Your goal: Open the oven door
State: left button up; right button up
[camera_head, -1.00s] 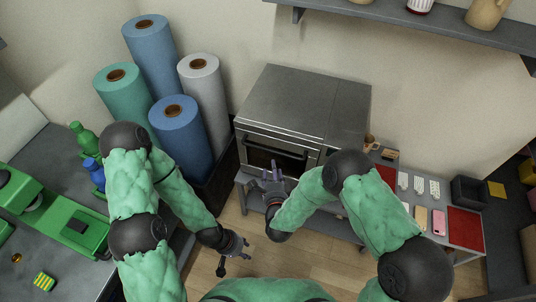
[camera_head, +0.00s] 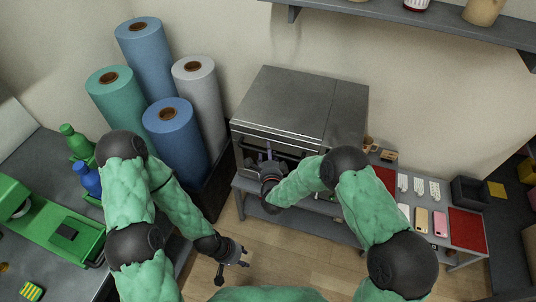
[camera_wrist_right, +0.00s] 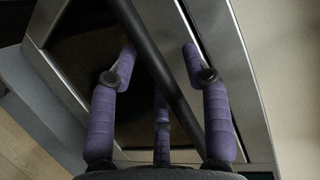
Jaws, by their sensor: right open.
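The grey metal oven (camera_head: 300,100) stands on a low bench against the wall, and its front door is shut. In the right wrist view its dark bar handle (camera_wrist_right: 150,50) runs diagonally between my purple fingers, in front of the dark door panel (camera_wrist_right: 95,60). My right gripper (camera_head: 267,155) is at the door front; in its wrist view (camera_wrist_right: 158,55) the fingers are open, spread on either side of the handle. Whether they touch it I cannot tell. My left gripper (camera_head: 236,262) is low over the floor, away from the oven, its fingers spread and empty.
Several tall rolls (camera_head: 180,135) stand in a dark bin left of the oven. A bench with a red mat (camera_head: 467,228) and small items extends right. A shelf (camera_head: 400,22) hangs above. A green machine (camera_head: 55,225) is on the left counter.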

grip_shut()
jog(key=shift+s, duration=0.15)
